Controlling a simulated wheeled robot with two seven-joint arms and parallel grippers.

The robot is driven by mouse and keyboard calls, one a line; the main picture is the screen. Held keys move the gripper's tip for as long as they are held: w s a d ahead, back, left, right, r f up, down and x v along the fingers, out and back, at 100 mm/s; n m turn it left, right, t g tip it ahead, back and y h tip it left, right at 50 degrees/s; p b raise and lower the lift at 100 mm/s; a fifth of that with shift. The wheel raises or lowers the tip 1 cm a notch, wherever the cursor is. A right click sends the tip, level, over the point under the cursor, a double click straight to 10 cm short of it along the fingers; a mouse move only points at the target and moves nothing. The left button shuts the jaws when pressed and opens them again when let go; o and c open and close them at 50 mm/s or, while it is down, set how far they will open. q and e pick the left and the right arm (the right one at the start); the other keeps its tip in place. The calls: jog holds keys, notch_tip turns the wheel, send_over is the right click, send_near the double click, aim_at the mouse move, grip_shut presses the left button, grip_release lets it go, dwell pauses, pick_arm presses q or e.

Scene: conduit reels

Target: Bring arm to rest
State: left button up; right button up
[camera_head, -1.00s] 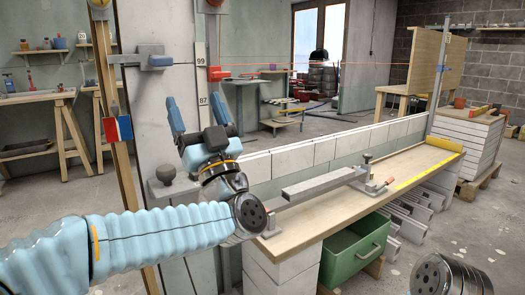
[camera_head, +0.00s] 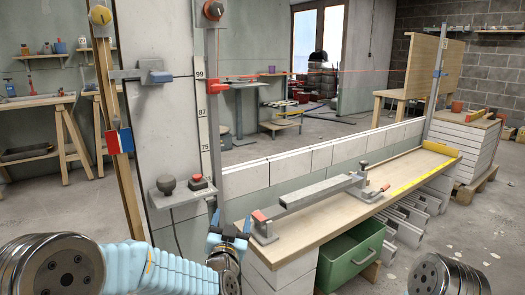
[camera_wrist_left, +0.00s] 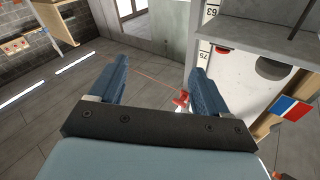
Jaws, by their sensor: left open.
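My left gripper (camera_head: 230,226) is low in the head view, left of the workbench's near end, with its blue fingers apart and nothing visible between them. In the left wrist view its two blue fingers (camera_wrist_left: 157,75) are open, with grey floor behind and a red piece (camera_wrist_left: 181,98) farther off beside the right finger. My left arm (camera_head: 165,268) runs along the bottom left of the head view. A metal link of my right arm (camera_head: 445,278) shows at the bottom right; its gripper is out of view.
The workbench (camera_head: 330,208) carries a grey metal bar (camera_head: 318,192). A green drawer (camera_head: 350,256) is below it. A bracket with a red button (camera_head: 196,182) and a dark knob (camera_head: 167,184) stands above my left arm. A wooden post (camera_head: 115,120) is at the left.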

pick_arm(q)
jog(key=s+a+f+n+g+h+p, duration=0.1)
jog(key=s+f+g, duration=0.3)
jog(key=f, duration=0.5)
jog(key=s+a+f+g+p, duration=0.1)
jog(key=s+f+g, duration=0.25)
jog(key=f, duration=0.55)
jog(key=s+a+f+n+g+h+p, duration=0.1)
jog(key=s+f+g+p, duration=0.15)
jog(key=s+f, duration=0.45)
jog(key=s+f+n+g, duration=0.1)
jog(key=s+f+g, duration=0.3)
jog(key=s, duration=0.5)
jog(key=s+f+n+g+h+p, duration=0.1)
jog(key=s+f+g, duration=0.3)
jog(key=s, duration=0.5)
notch_tip(320, 180, down, 3)
jog(key=shift+a+r+n, duration=0.1)
jog(key=shift+a+n, duration=0.15)
jog(key=shift+n, duration=0.35)
